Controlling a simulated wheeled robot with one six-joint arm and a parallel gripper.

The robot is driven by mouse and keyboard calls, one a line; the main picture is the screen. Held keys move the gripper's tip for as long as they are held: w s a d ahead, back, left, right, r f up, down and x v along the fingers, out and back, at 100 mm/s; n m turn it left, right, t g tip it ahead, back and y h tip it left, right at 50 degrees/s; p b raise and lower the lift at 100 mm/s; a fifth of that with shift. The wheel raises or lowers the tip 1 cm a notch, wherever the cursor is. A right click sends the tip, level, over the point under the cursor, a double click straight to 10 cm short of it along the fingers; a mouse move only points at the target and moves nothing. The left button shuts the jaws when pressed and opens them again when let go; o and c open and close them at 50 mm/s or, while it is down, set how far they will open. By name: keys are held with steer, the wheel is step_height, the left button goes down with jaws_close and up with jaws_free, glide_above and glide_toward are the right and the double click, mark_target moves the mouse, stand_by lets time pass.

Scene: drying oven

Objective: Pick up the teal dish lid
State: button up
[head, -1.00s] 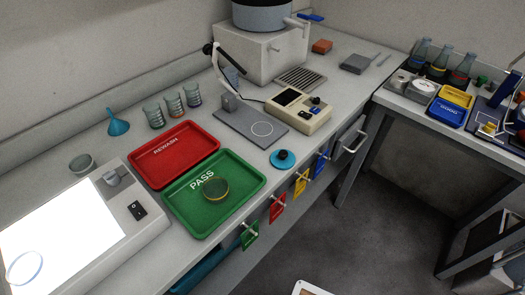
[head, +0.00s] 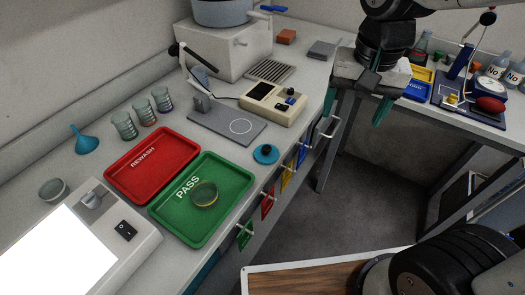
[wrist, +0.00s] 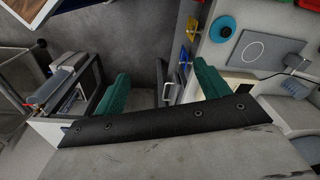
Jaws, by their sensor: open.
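The teal dish lid (head: 266,153) is a small round blue-teal disc with a black knob. It lies flat on the bench, right of the green PASS tray and near the front edge. It also shows in the wrist view (wrist: 222,28), at the top right. My gripper (head: 354,110) has two green fingers spread apart with nothing between them. It hangs to the upper right of the lid in the head view, well apart from it. The fingers also show in the wrist view (wrist: 161,72), with the floor and bench front behind them.
A green PASS tray (head: 235,172) holds a glass dish (head: 204,194). A red REWASH tray (head: 180,142), a grey plate (head: 215,128) and a beige instrument (head: 272,103) stand around the lid. Coloured tags and handles line the bench front. A second bench (head: 465,128) stands at right.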

steer(key=w+a+f+m, duration=0.2)
steer(key=w+a+f, duration=0.2)
steer(key=w+a, duration=0.15)
steer(key=m, duration=0.3)
glide_above(268, 146)
steer(key=shift+g, duration=0.4)
steer(key=f, duration=0.6)
steer(key=shift+s+d+f, duration=0.25)
steer(key=shift+d+f, duration=0.15)
steer(key=f, duration=0.4)
steer(key=a+f, duration=0.1)
steer(key=f, duration=0.2)
steer(key=shift+w+f, duration=0.1)
steer(key=shift+w, duration=0.05)
steer(key=shift+f, duration=0.6)
steer(key=c, duration=0.7)
